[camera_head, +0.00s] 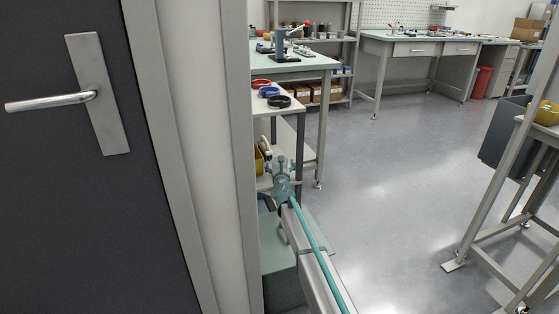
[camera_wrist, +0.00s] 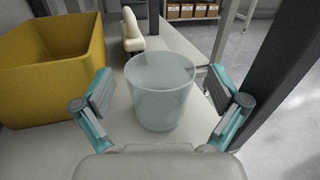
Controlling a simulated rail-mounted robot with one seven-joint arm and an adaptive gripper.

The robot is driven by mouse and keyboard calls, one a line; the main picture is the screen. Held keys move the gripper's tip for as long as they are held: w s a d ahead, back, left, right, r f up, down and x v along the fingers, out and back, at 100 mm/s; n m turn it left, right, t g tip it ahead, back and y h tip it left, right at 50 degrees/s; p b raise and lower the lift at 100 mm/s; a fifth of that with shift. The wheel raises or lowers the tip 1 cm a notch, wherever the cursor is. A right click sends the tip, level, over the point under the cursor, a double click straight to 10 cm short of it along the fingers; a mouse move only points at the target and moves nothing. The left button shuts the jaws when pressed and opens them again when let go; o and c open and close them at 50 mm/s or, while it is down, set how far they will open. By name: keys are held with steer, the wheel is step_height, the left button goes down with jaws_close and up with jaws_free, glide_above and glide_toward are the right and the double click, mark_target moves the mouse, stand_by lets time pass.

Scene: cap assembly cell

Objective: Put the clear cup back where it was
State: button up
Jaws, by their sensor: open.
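The clear cup (camera_wrist: 161,105) stands upright on a white surface (camera_wrist: 185,160) in the wrist view. My gripper (camera_wrist: 161,92) is open, with one finger on each side of the cup. A gap shows between each finger and the cup wall, and the cup looks empty. In the head view my gripper (camera_head: 282,163) is at the lower shelf of the near bench; I cannot make out the cup there.
A yellow bin (camera_wrist: 55,70) stands close left of the cup. A cream-coloured object (camera_wrist: 131,35) lies behind. A dark post (camera_wrist: 282,65) rises at the right. In the head view, red, blue and black rings (camera_head: 279,102) lie on the upper shelf. Open floor (camera_head: 400,190) lies right.

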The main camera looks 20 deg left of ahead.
steer(key=v, duration=0.7)
steer(key=shift+s, duration=0.25)
steer(key=shift+d, duration=0.2)
